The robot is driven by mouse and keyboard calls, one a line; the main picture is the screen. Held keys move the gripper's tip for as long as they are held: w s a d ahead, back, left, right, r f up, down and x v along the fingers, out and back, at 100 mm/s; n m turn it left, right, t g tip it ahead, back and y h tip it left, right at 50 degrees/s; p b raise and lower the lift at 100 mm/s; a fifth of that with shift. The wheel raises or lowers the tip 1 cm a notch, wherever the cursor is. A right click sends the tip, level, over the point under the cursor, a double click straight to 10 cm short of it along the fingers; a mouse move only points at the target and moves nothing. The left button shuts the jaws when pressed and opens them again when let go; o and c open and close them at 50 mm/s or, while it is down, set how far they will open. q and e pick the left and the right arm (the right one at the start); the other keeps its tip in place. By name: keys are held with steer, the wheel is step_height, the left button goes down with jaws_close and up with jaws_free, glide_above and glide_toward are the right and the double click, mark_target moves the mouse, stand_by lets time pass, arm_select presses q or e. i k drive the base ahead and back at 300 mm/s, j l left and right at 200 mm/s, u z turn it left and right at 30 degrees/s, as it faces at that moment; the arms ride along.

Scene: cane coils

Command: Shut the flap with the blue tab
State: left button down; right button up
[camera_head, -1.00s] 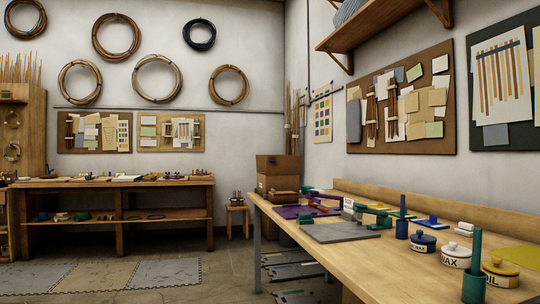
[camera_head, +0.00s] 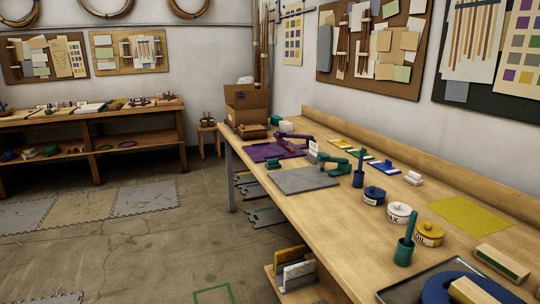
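A small blue piece with a white part (camera_head: 383,167) lies toward the back of the bench, too small to identify. Neither of my grippers is in view.
On the bench are a grey mat (camera_head: 303,180), a purple mat (camera_head: 268,152), lidded pots including a white one (camera_head: 398,214), a green holder (camera_head: 404,250) and a yellow sheet (camera_head: 457,215). Open floor (camera_head: 150,245) lies left; a second bench (camera_head: 90,120) stands behind.

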mark_target(249, 99)
steer(key=i+j+z, duration=0.75)
steer(key=i+j, duration=0.3)
steer(key=i+j+z, duration=0.1)
steer(key=i+j, duration=0.2)
steer(key=j, duration=0.2)
steer(key=i+j, duration=0.25)
steer(key=j, duration=0.2)
steer(key=i+j+z, duration=0.1)
steer(key=i+j, duration=0.45)
steer(key=j, duration=0.3)
